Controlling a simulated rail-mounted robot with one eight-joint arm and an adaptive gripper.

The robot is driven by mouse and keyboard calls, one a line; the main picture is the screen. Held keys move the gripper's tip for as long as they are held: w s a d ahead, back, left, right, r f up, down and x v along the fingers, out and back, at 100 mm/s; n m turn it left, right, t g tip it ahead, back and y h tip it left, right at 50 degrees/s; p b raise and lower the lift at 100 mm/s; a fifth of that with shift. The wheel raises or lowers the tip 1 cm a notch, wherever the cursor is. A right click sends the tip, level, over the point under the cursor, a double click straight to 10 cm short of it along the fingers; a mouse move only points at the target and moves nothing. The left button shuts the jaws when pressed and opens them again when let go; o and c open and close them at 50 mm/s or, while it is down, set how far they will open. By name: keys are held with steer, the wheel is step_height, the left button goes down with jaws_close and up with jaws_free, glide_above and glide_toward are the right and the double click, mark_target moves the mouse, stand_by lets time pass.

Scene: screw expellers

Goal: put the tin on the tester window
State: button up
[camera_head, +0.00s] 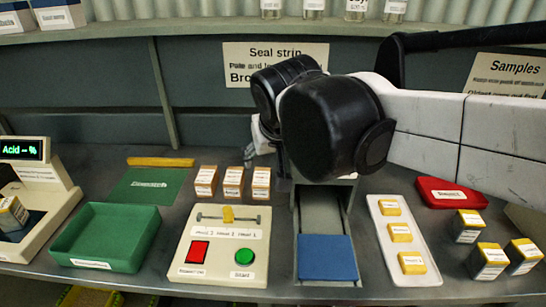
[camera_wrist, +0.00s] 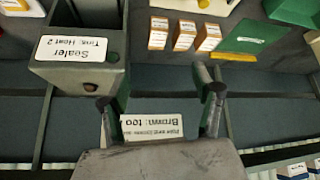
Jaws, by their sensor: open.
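Several yellow-topped tins with white labels stand at the right of the bench, one of them (camera_head: 467,226) behind two others. A similar yellow-topped tin (camera_head: 12,214) sits at the far left, on a dark blue pad of the tester (camera_head: 40,172), whose display reads "Acid – %". The picture edge cuts off part of the tester. I cannot tell which tin the task means. My gripper (camera_wrist: 160,98) is open and empty in the wrist view, its two fingers apart. In the head view it is mostly hidden behind my wrist, above the back of the bench.
The sealer (camera_wrist: 78,55) is close to my gripper. A green tray (camera_head: 105,237), a control box with red and green buttons (camera_head: 222,245), a blue pad (camera_head: 326,258), a white tray of yellow pieces (camera_head: 402,262) and a red pad (camera_head: 452,194) fill the bench. Several orange-topped boxes (camera_head: 233,182) stand behind.

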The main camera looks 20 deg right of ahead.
steer(key=s+d+f, duration=0.3)
steer(key=s, duration=0.3)
steer(key=s+d+f, duration=0.4)
steer(key=s, duration=0.2)
steer(key=shift+s+f, duration=0.3)
stand_by(1.7)
